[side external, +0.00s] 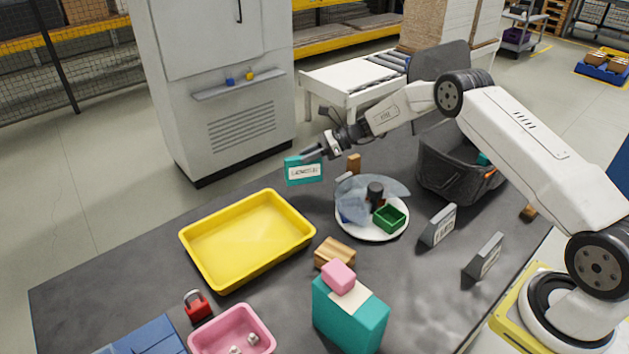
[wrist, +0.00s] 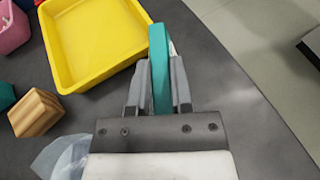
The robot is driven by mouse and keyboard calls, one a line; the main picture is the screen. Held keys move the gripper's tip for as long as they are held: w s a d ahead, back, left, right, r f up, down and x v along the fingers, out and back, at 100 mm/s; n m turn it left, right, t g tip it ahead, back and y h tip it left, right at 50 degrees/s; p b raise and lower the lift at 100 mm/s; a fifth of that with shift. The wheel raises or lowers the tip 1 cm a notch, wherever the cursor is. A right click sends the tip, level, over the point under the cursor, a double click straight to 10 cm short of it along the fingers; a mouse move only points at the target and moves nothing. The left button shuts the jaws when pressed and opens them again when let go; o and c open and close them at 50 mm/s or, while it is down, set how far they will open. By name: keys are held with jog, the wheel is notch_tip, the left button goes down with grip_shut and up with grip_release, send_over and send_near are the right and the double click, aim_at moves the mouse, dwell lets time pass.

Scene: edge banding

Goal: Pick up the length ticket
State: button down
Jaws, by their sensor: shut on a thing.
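The length ticket (side external: 303,171) is a teal card or thin block with a white label bearing dark marks. My gripper (side external: 316,155) is shut on it and holds it upright above the table, behind the yellow tray. In the wrist view the ticket (wrist: 160,66) shows edge-on as a teal strip between the two grey fingers of my gripper (wrist: 160,85). Its label is mostly turned out of sight there.
The empty yellow tray (side external: 285,258) lies in front of the ticket. A white plate (side external: 371,235) with a clear cover and a green box (side external: 390,218) stands to the right. A wooden block (side external: 335,252), a teal box (side external: 350,322), a pink bin (side external: 232,316) and a red padlock (side external: 197,306) are nearer the front.

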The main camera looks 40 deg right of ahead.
jog(key=s+r, duration=0.7)
jog(key=s, duration=0.4)
jog(key=shift+s+a+r, duration=0.15)
jog(key=shift+s+a, duration=0.1)
jog(key=shift+s, duration=0.15)
dwell(0.4)
